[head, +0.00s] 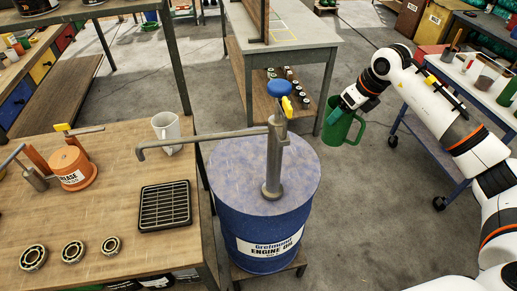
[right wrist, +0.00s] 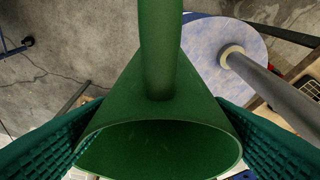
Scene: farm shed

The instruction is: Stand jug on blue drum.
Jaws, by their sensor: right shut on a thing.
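A green jug (head: 343,130) hangs in the air to the right of the blue drum (head: 262,225) in the head view. My right gripper (head: 349,100) is shut on the jug near its top. In the right wrist view the jug (right wrist: 160,115) lies between the two ribbed green finger pads (right wrist: 160,140), its open rim at the bottom of the picture. The drum's pale blue top (right wrist: 205,48) shows behind it at the upper right, apart from the jug. My left gripper is in neither view.
A hand pump (head: 273,160) stands on the drum top, its long spout reaching left over the wooden bench (head: 110,200). The bench holds a white jug (head: 165,128), a black grate (head: 165,205) and bearings. A blue cart (head: 480,100) stands at the right.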

